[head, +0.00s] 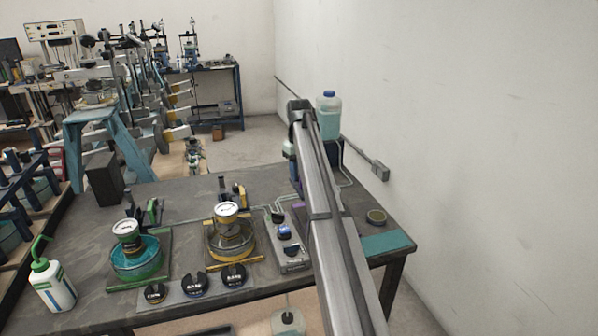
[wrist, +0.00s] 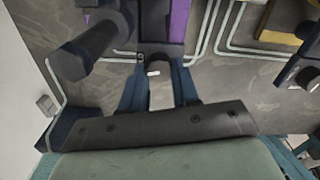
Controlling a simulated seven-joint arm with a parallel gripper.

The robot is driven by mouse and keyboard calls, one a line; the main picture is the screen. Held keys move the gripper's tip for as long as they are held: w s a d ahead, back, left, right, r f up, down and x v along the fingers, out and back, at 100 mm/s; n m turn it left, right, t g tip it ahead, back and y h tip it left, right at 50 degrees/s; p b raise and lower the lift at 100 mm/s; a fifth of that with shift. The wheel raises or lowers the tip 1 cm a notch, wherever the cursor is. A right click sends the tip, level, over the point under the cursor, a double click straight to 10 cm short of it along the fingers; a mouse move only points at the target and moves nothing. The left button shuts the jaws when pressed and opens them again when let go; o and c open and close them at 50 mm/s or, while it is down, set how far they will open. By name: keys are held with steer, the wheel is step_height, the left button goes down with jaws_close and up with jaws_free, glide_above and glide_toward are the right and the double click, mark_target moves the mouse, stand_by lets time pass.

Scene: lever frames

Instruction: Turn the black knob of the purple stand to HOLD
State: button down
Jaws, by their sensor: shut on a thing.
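In the wrist view, the two blue fingers of my gripper (wrist: 158,80) are closed on either side of a dark knob (wrist: 157,61) with a short white mark on it. The purple stand (wrist: 179,20) shows as a strip just beyond the knob. In the head view only a small purple piece (head: 298,205) shows beside my arm, which hides the knob and my gripper. I can read no HOLD label in either view, so I cannot tell which position the knob points to.
A black cylinder (wrist: 92,46) stands out left of the fingers in the wrist view. Pale tubing (wrist: 215,35) runs along the bench. In the head view, a grey control box (head: 290,252) and two gauge stations with a yellow pot (head: 231,243) and a teal pot (head: 137,262) stand left of my arm.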

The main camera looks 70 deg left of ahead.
stand_by(0.4)
steer(key=c, duration=1.1)
jaws_free()
step_height(320, 180, up, 14)
steer(key=shift+f, duration=0.1)
